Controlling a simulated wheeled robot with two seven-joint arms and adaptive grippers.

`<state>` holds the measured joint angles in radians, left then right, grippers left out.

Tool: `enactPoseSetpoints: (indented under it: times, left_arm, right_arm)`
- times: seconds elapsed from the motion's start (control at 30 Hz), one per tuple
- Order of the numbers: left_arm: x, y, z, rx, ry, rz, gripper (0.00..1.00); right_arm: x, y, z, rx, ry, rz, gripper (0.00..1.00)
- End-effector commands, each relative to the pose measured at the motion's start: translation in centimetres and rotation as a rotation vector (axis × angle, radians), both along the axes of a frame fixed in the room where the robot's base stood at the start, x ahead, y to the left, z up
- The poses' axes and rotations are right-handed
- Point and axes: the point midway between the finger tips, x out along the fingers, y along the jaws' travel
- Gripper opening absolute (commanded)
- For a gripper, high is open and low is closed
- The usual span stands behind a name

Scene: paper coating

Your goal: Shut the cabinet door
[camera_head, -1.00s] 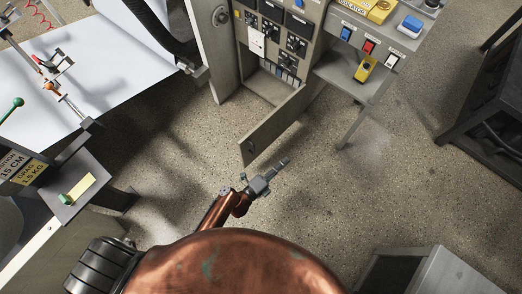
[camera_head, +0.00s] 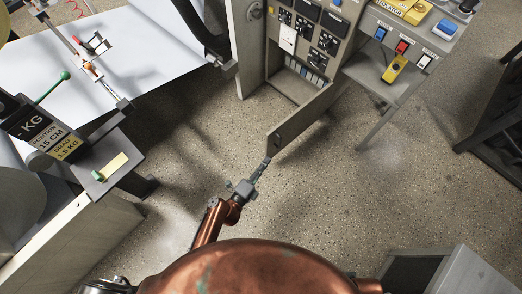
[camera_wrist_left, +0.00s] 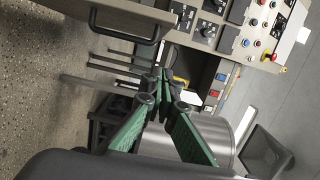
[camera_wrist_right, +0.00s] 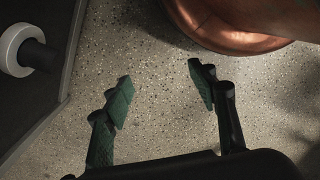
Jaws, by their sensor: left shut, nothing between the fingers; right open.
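The cabinet door (camera_head: 301,119) is a grey panel standing open, swung out from the low cabinet opening (camera_head: 288,88) beneath the control panel. My left gripper (camera_head: 266,162) is shut and empty, its tip close to the door's free end in the head view; I cannot tell whether they touch. In the left wrist view, the closed fingertips (camera_wrist_left: 164,76) point past a grey panel (camera_wrist_left: 88,12) with a dark bar handle (camera_wrist_left: 125,38), which looks like the door. My right gripper (camera_wrist_right: 160,85) is open and empty above the floor, hidden in the head view.
A grey shelf with switches (camera_head: 390,50) stands right of the door on a slanted leg. A coating machine with white paper (camera_head: 130,60) and a weight box (camera_head: 50,135) are at left. A grey box (camera_head: 455,270) is at lower right. Speckled floor (camera_head: 210,140) is open between.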

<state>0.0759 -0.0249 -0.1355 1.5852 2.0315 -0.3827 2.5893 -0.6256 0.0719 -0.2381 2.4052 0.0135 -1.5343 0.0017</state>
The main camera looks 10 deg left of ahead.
Motion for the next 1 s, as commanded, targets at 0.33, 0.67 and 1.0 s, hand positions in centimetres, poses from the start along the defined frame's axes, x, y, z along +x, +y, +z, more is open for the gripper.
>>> enactPoseSetpoints:
  times: [0.33, 0.67, 1.0]
  left_arm:
    - [6.1, -3.1, -0.4, 0.002, -0.001, 0.001, 0.0]
    - [9.8, -1.5, -0.1, 0.005, -0.001, 0.003, 0.0]
    - [10.4, -0.8, 0.0, 0.001, 0.0, 0.005, 0.0]
  right_arm:
    - [2.7, 2.1, -2.2, 0.058, -0.111, 0.009, 0.79]
    - [5.2, 3.8, -4.5, 0.107, -0.214, 0.009, 0.85]
    - [5.6, 4.1, -4.8, 0.114, -0.233, 0.009, 0.85]
